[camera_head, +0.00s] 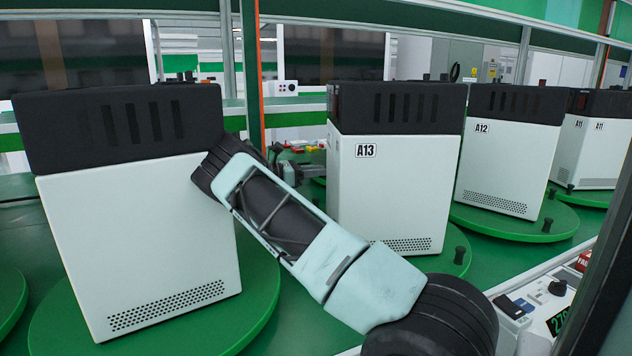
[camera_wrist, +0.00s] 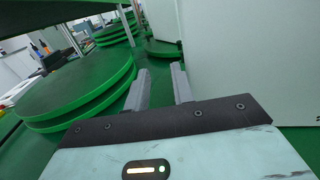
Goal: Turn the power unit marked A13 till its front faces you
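The power unit marked A13 (camera_head: 395,195) stands upright on a green turntable (camera_head: 455,268) right of centre in the head view. It has a black slotted top and a white body. The face turned to me carries the A13 label and a perforated grille low down. My arm crosses in front of its lower left. My gripper (camera_head: 300,167) is left of A13, partly hidden behind my arm. In the wrist view my gripper (camera_wrist: 160,88) has its two fingers apart with nothing between them. A pale panel (camera_wrist: 245,60) is close on the right there; I cannot tell which unit it belongs to.
An unlabelled unit (camera_head: 140,240) stands on a turntable (camera_head: 262,305) at left. Units A12 (camera_head: 505,165) and A11 (camera_head: 590,150) stand at right. A short black peg (camera_head: 459,255) rises from A13's turntable. Green discs (camera_wrist: 75,90) lie left in the wrist view.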

